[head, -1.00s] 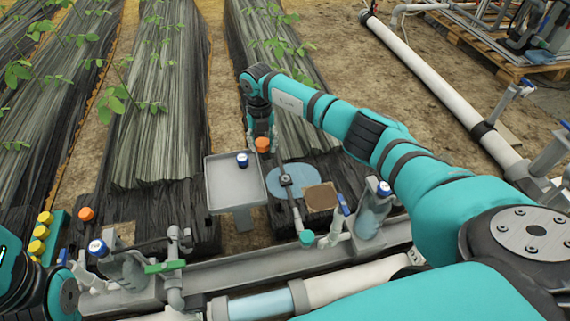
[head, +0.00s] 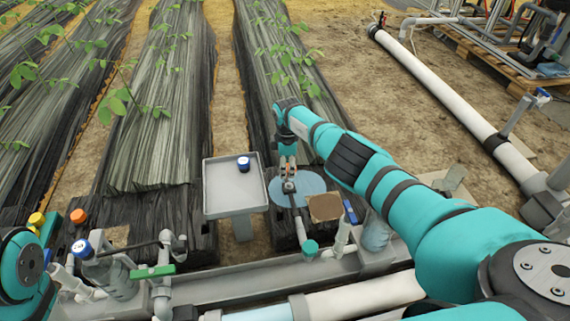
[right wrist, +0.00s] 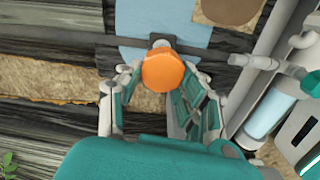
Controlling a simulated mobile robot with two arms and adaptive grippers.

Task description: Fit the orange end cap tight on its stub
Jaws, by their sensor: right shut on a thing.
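The orange end cap (right wrist: 166,71) is between the fingertips of my right gripper (right wrist: 160,76) in the right wrist view, and the gripper is shut on it. In the head view my right gripper (head: 288,165) points down just above the grey fitting (head: 289,187) at the far end of a thin pipe, over a blue disc (head: 308,184). The cap is mostly hidden by the gripper there. I cannot tell whether the cap touches the fitting or which part is the stub. My left arm shows at the left edge, but its gripper is out of view.
A grey tray (head: 223,207) holding a blue-and-white cap (head: 243,163) stands left of the gripper. A brown square (head: 325,207) and clear bottle (head: 376,232) are to the right.

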